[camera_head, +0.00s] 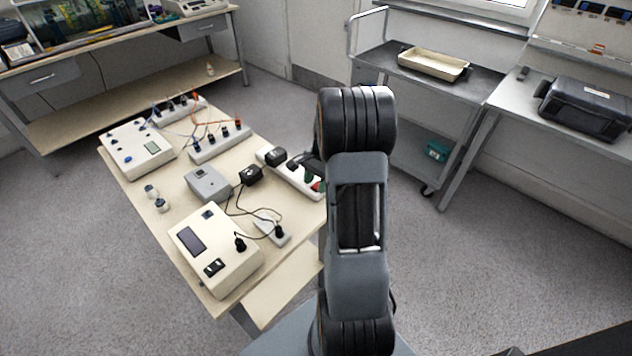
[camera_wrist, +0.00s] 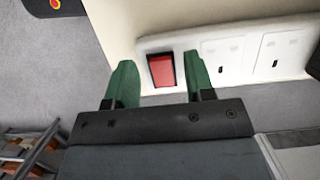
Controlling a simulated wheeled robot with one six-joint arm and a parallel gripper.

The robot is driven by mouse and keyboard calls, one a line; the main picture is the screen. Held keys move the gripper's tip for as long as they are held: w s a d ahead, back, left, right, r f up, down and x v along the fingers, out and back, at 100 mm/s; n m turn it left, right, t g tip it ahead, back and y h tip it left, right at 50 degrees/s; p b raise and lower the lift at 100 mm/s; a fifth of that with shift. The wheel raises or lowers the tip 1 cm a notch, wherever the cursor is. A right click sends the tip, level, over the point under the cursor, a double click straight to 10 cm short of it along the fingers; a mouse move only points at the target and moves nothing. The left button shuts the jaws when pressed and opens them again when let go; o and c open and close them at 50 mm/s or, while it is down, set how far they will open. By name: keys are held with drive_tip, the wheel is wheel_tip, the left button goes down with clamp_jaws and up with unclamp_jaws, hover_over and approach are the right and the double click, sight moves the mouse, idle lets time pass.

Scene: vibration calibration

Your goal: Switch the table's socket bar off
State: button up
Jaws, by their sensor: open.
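The white socket bar (camera_head: 283,168) lies along the right edge of the table, partly covered by my arm and gripper in the head view. In the wrist view the socket bar (camera_wrist: 243,58) runs across the top right, with square sockets and a red rocker switch (camera_wrist: 162,70) in a dark frame at its left end. My gripper (camera_wrist: 160,61) is open, its two green fingers on either side of the switch, with nothing between them but the view of it. I cannot tell whether the fingertips touch the bar or which way the rocker is tilted. In the head view the red switch (camera_head: 317,186) shows beside my arm.
The cream table (camera_head: 175,225) also holds a meter box (camera_head: 215,250), a grey box (camera_head: 208,185), black plug adapters (camera_head: 250,175) with cables, and another white strip (camera_head: 220,142). A wheeled cart (camera_head: 435,165) stands behind to the right. Open floor lies right of the table.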

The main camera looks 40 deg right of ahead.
drive_tip(key=p+v, duration=0.1)
drive_tip(key=v, duration=1.2)
drive_tip(key=shift+r+p, duration=0.3)
drive_tip(key=shift+r, duration=0.15)
drive_tip(key=s+a+r+n+t+h+p, duration=0.1)
drive_tip(key=s+a+r+n+p, duration=0.1)
drive_tip(key=a, duration=0.5)
drive_tip(key=s+a+r+n+t+h+p, duration=0.1)
drive_tip(key=s+a+r+n+p, duration=0.2)
drive_tip(key=s+a+n, duration=0.3)
drive_tip(key=s+a+r+n+t+h+p, duration=0.1)
drive_tip(key=s+a+r+n, duration=0.3)
drive_tip(key=a+n, duration=0.4)
drive_tip(key=shift+s+a+r+t+p, duration=0.25)
drive_tip(key=shift+s+a+t+p, duration=0.45)
drive_tip(key=shift+a, duration=0.55)
drive_tip(key=shift+w, duration=0.2)
